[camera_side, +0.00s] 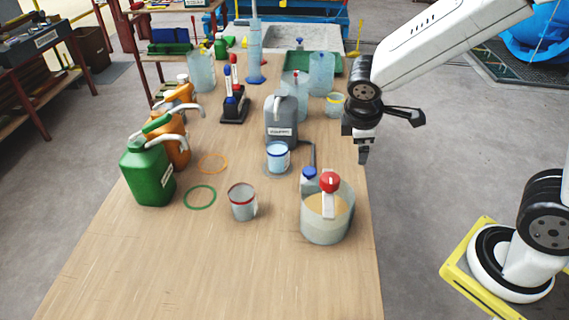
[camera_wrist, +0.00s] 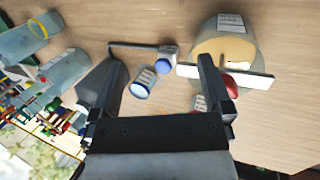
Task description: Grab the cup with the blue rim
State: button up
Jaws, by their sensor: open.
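The cup with the blue rim (camera_side: 278,160) stands upright near the middle of the wooden table, on what looks like a round grey base. It is pale with a label and sits just in front of a grey canister. In the wrist view the blue-rimmed cup (camera_wrist: 144,82) appears between the two fingers, beyond their tips. My gripper (camera_side: 358,147) is open and empty. In the side view it hangs to the right of the cup and higher, near the table's right edge. In the wrist view both dark fingers (camera_wrist: 160,62) are spread apart.
A red-rimmed cup (camera_side: 242,202) stands in front. A large beaker with a red-knobbed fitting (camera_side: 327,216) is at right front. The grey canister (camera_side: 281,122) is close behind the cup. A green jug (camera_side: 147,173) and orange jugs line the left. The front table is clear.

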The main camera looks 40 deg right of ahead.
jog(key=w+a+n+t+h, duration=0.3)
jog(key=w+a+n+t, duration=0.15)
jog(key=w+n, duration=0.4)
jog(key=w+a+n+t+h, duration=0.3)
jog(key=w+a+n, duration=0.2)
jog(key=w+n, duration=0.35)
notch_tip(320, 180, down, 8)
jog(key=shift+r+n+t, duration=0.25)
jog(key=shift+n+t, duration=0.05)
jog(key=shift+t, duration=0.05)
send_near(276, 164)
jog(key=x, duration=0.5)
jog(key=shift+s, duration=0.1)
jog(key=shift+w+d+f, duration=0.15)
jog(key=shift+w+d, duration=0.2)
jog(key=shift+w, duration=0.05)
